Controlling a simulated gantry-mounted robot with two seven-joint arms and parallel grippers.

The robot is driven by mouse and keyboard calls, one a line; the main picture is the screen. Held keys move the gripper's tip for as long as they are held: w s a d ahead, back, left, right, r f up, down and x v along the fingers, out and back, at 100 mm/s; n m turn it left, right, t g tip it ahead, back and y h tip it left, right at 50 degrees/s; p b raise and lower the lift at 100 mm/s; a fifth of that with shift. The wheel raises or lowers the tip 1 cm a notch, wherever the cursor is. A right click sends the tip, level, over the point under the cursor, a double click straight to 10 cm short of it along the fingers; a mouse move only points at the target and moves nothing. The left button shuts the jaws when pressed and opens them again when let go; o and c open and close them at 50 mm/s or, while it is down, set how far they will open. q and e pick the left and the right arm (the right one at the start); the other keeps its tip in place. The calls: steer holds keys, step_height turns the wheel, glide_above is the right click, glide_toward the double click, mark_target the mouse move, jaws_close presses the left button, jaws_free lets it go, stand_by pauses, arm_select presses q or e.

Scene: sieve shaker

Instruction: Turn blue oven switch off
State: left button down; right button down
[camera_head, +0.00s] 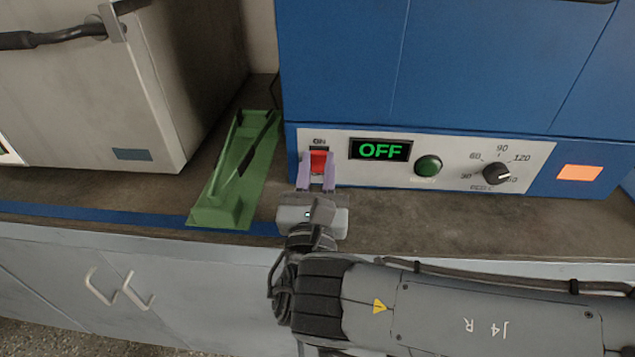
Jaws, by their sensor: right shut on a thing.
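The blue oven (340,60) stands at the upper right with a pale control panel along its lower front. Its red switch (318,161) is at the left end of the panel, under the label "ON". The display (380,150) beside it reads "OFF" in green. My right gripper (317,171) is at the switch, its two purple fingers one on each side of it, shut on it. The lower part of the switch is partly hidden by the gripper. My left gripper is not in view.
A green round button (428,166) and a black dial (496,173) are farther right on the panel. A green tool-like object (235,175) lies left of my right gripper. A grey oven-like box (110,90) stands at the left. Bare counter (450,215) lies before the blue oven.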

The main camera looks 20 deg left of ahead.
stand_by(0.3)
steer(key=c, duration=0.9)
jaws_free()
steer(key=p+v, duration=0.4)
steer(key=v, duration=0.6)
steer(key=shift+s+d+f, duration=0.1)
steer(key=shift+s+d, duration=0.05)
steer(key=shift+s, duration=0.2)
steer(key=shift+p, duration=0.35)
